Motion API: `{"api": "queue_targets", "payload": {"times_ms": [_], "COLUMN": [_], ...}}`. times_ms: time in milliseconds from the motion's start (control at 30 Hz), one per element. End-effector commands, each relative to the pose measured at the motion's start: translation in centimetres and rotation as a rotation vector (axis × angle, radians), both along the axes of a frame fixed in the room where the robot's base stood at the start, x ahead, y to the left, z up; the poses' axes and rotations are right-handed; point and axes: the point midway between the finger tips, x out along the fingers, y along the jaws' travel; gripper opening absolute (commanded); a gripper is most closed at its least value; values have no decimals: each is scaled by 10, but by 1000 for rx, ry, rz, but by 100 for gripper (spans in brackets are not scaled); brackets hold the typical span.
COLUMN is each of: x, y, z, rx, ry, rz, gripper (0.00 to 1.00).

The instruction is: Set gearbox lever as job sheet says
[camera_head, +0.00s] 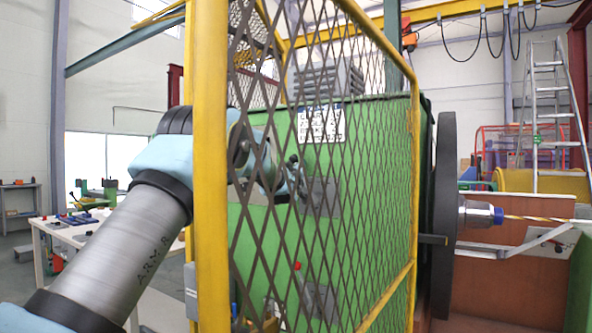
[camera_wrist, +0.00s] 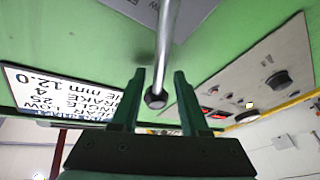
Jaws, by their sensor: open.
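The gearbox lever (camera_wrist: 166,40) is a bright metal rod with a black knob (camera_wrist: 155,99), standing out from a grey plate on a green housing. In the wrist view, my gripper (camera_wrist: 160,72) is open, its two dark fingers on either side of the lever's knob end. A gap shows beside the knob, so the fingers are not closed on it. The job sheet (camera_wrist: 62,92) is a white card on the green face, upside down in the wrist view; it partly reads "LOW", "25", "4" and "12.0 mm". The sheet also shows in the head view (camera_head: 322,124), too small to read.
A yellow-framed mesh guard (camera_head: 207,230) stands between the head camera and my gripper. A grey control panel (camera_wrist: 255,88) with red displays and knobs is right of the lever in the wrist view. A workbench (camera_head: 75,232) stands at left, a stepladder (camera_head: 548,110) at far right.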

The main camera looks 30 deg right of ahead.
Motion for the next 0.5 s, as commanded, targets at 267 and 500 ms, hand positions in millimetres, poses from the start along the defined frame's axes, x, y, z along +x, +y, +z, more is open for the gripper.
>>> {"api": "queue_targets", "payload": {"times_ms": [267,500], "x": [-23,-57], "y": [19,47], "z": [-10,-21], "rx": [0,-1], "ry": [-1,0], "rz": [-1,-1], "gripper": [45,45]}}
